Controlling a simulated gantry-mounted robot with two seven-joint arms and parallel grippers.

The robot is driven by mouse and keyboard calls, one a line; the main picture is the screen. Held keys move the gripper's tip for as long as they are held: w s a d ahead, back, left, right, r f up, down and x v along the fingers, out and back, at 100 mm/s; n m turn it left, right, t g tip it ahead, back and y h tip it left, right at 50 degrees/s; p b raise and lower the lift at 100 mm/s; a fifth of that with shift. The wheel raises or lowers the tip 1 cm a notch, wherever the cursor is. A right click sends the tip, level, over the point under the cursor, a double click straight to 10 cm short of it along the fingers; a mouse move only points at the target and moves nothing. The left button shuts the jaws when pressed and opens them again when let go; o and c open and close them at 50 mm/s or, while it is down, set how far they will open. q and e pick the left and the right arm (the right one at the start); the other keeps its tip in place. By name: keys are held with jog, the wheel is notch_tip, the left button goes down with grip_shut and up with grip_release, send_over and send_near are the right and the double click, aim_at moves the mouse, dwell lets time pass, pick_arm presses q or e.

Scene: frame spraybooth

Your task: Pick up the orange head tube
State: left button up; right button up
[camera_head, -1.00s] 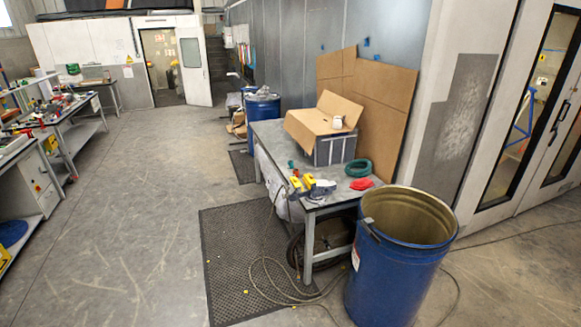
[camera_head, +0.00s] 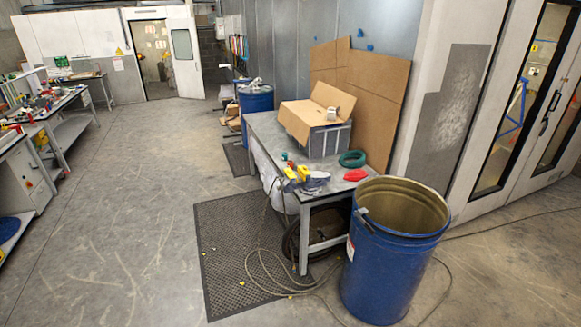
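I cannot make out an orange head tube in this view. A metal worktable (camera_head: 268,128) stands right of centre. Small yellow-and-grey tools (camera_head: 305,178) lie at its near left corner, with a small teal-and-red item (camera_head: 289,160) just behind them. A flat red piece (camera_head: 356,175) and a dark green coil (camera_head: 352,159) lie near its right edge. None of these clearly looks like a tube. Neither of my grippers is in view.
An open blue drum (camera_head: 385,275) stands in front of the table's right end. A black mat (camera_head: 228,280) and loose cables lie on the floor. An open cardboard box (camera_head: 300,118) sits on the table. A cluttered bench (camera_head: 75,130) is at far left. The left-centre floor is clear.

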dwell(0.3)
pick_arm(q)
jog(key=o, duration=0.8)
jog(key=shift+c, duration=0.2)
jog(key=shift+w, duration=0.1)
